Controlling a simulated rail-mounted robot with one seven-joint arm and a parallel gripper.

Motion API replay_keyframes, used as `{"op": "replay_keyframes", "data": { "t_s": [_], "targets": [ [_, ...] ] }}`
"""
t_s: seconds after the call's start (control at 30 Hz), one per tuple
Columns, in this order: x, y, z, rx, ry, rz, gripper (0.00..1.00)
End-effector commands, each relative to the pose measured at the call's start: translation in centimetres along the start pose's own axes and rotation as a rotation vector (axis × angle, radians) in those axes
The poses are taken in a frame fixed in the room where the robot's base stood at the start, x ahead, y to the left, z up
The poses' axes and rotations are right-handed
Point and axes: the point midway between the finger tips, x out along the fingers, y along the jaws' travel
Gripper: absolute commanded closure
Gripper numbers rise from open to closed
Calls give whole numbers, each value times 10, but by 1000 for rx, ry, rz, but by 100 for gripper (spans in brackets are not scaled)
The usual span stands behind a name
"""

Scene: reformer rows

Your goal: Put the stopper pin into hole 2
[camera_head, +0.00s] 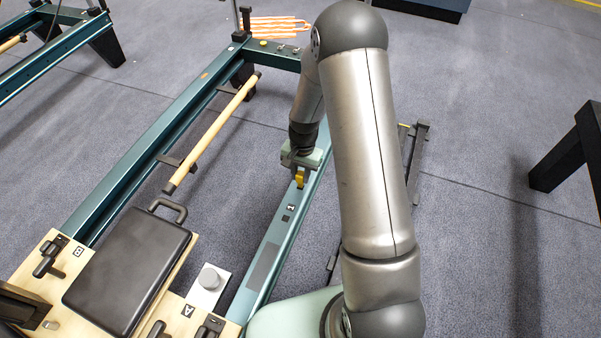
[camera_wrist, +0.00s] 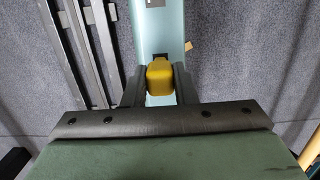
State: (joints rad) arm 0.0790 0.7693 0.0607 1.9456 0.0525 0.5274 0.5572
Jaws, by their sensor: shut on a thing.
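The yellow stopper pin (camera_head: 299,181) is held between the fingers of my gripper (camera_head: 300,172), over the teal rail (camera_head: 262,258) of the reformer frame. In the wrist view the pin's yellow head (camera_wrist: 160,79) sits between the two dark fingers of my gripper (camera_wrist: 160,74), which are shut on it. The rail (camera_wrist: 158,28) runs beneath the pin. The pin's lower end is hidden, so I cannot tell whether it is in a hole or above the rail. A label "1" (camera_head: 291,207) shows on the rail just nearer than the pin. Hole 2 cannot be made out.
A black padded carriage (camera_head: 128,268) on a wooden board lies at lower left, with knobs marked B and A. A wooden bar (camera_head: 212,132) lies between the rails. Orange-striped cords (camera_head: 273,27) lie at the far end. A dark leg (camera_head: 570,150) stands at right.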

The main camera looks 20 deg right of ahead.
Motion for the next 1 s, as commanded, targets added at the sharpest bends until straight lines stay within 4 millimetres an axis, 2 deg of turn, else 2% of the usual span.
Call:
{"op": "replay_keyframes", "data": {
  "t_s": [1.0],
  "targets": [
    [26,0,-3,0,0,0,97]
  ]
}}
